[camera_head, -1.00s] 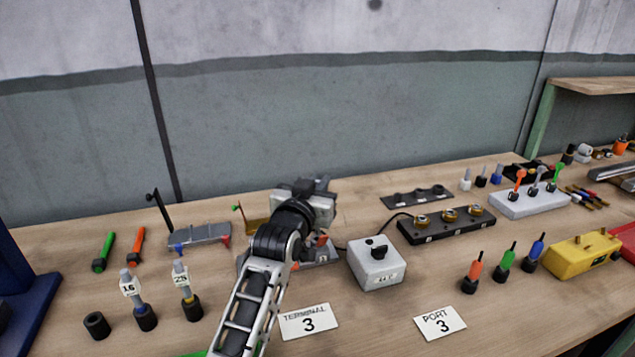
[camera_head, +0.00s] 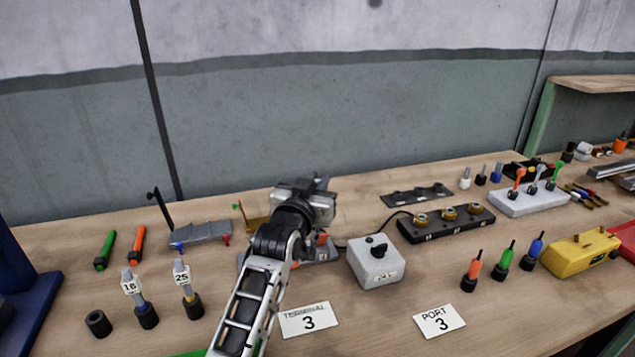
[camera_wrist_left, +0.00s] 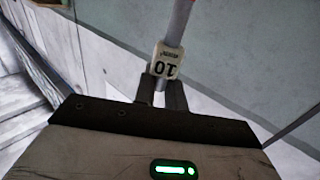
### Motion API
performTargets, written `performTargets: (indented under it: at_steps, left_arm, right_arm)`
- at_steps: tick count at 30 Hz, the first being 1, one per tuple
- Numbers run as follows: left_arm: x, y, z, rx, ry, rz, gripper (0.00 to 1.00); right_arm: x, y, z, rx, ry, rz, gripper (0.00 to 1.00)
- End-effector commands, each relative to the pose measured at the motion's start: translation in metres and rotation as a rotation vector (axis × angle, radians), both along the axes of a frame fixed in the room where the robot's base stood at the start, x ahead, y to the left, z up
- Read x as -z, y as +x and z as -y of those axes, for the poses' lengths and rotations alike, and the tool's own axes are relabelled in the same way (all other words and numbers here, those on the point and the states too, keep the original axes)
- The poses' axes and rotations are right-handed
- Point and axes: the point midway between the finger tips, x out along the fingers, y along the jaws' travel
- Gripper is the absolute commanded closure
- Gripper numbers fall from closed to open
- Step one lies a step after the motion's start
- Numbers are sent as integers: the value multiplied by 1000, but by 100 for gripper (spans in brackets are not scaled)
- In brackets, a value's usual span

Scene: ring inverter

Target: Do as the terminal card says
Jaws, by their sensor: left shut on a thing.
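The terminal card (camera_head: 310,319) reads "TERMINAL 3" and lies on the bench front. A second card (camera_head: 439,321) reads "PORT 3". My left gripper (camera_wrist_left: 161,92) is shut on a grey-shafted tool (camera_wrist_left: 177,25) with a white tag (camera_wrist_left: 166,62) reading "10", upside down in the left wrist view. In the head view my left gripper (camera_head: 322,187) is above a grey unit with orange parts (camera_head: 322,250), largely hidden by my arm. Tools tagged "16" (camera_head: 141,305) and "25" (camera_head: 188,293) stand in black holders. My right gripper is not in view.
An empty black holder (camera_head: 98,323) stands at the left front. A grey box with a black knob (camera_head: 376,263) is wired to a black block with brass terminals (camera_head: 446,224). Orange, green and blue tools (camera_head: 505,257) stand at right. A yellow box (camera_head: 580,252) is beyond.

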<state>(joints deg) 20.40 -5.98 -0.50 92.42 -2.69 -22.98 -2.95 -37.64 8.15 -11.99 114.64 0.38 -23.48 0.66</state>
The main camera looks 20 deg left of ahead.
Motion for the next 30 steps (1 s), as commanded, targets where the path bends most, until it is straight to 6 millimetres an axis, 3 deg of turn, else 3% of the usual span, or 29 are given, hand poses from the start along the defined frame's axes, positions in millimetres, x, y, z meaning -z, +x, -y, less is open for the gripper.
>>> performTargets:
  at_steps: [30]
  left_arm:
    - [24,0,0,0,0,1,100]
  right_arm:
    - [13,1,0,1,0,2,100]
